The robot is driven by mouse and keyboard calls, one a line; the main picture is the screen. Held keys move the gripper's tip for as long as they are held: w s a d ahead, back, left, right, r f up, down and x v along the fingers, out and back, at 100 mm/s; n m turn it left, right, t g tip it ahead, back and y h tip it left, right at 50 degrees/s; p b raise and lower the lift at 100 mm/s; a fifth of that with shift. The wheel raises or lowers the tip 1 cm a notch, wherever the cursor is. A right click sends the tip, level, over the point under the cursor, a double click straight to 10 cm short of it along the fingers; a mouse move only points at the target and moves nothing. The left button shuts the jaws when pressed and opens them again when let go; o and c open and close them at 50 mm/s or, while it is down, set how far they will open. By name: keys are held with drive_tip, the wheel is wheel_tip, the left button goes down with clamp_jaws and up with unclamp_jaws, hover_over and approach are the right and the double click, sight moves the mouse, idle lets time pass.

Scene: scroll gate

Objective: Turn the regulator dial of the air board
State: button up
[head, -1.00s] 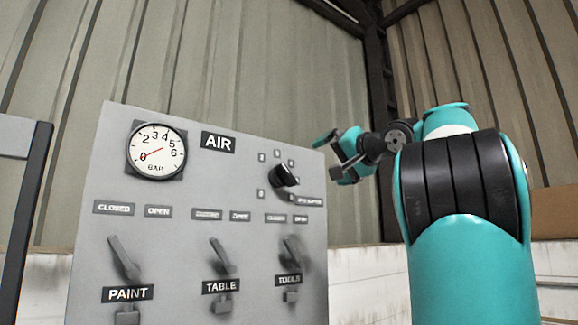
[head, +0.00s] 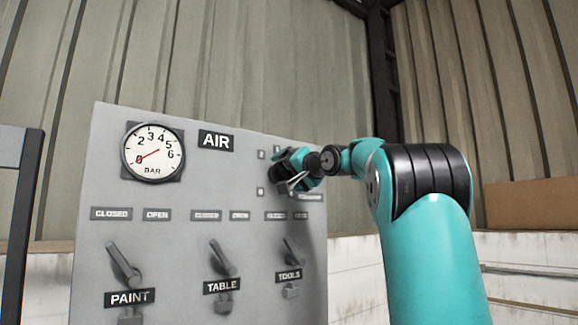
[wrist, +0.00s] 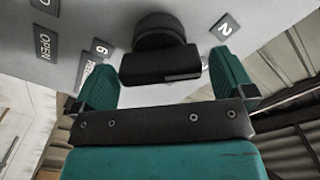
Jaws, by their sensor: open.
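The grey air board (head: 190,190) fills the left and middle of the head view. Its regulator dial, a black knob with a bar-shaped grip, is largely hidden there behind my gripper (head: 294,172). In the wrist view the dial (wrist: 158,62) sits between the two teal fingers of my gripper (wrist: 165,84). The fingers are open, one on each side of the dial, with visible gaps. The round gauge (head: 153,152) has its red needle near 0.
Below the dial are three valve levers: PAINT (head: 124,264), TABLE (head: 222,257) and TOOLS (head: 293,250). A dark-framed panel (head: 15,200) stands at the far left. Corrugated wall (head: 240,70) lies behind the board.

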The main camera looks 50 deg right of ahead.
drive_tip(key=shift+w, duration=0.25)
drive_tip(key=c, duration=0.8)
drive_tip(key=shift+n, duration=0.3)
